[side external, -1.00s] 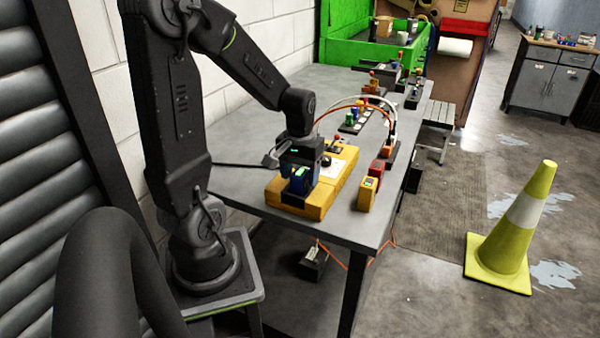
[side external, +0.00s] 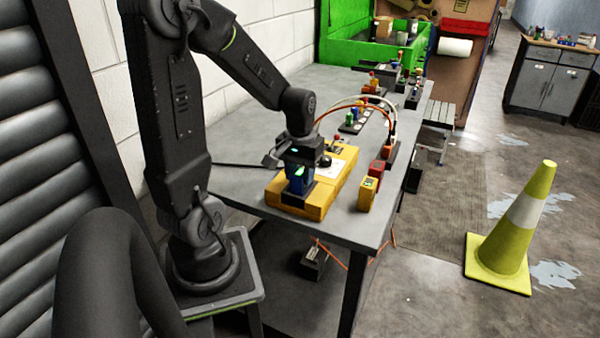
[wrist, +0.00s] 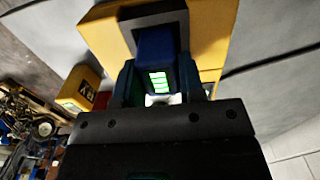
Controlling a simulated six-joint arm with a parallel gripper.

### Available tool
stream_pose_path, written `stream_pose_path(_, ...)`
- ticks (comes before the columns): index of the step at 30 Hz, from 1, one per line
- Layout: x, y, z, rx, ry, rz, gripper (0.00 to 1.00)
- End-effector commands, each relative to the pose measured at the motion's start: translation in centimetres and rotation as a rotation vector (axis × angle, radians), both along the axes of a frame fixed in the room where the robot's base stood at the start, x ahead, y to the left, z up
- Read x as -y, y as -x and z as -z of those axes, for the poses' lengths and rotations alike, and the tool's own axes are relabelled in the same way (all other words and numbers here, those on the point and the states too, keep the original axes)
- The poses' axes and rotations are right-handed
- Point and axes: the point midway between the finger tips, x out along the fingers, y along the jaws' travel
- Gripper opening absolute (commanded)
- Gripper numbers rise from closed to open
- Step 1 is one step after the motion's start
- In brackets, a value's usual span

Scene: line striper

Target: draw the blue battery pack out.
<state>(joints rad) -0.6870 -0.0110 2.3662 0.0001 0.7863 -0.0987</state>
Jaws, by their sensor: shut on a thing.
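The blue battery pack (side external: 296,186) stands upright at the dark bay (side external: 289,199) on the near end of the yellow machine (side external: 315,207). My gripper (side external: 300,174) comes down from above, with its jaws shut on the pack's sides. In the wrist view the pack (wrist: 156,45) shows between the two fingers (wrist: 158,82), with a lit green charge display facing the camera. The dark bay (wrist: 127,14) frames its far end there. The pack's lower part is hidden, so I cannot tell how deep it sits.
Hoses (side external: 350,107) arch behind the gripper. A green bin (side external: 345,50) stands at the back. The table's front right is clear.

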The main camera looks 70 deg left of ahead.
Motion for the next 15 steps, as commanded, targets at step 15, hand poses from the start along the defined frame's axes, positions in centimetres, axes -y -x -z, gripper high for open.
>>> stream_pose_path(15, -0.03, -0.04, -0.7, 0.001, -0.001, 0.0, 0.15)
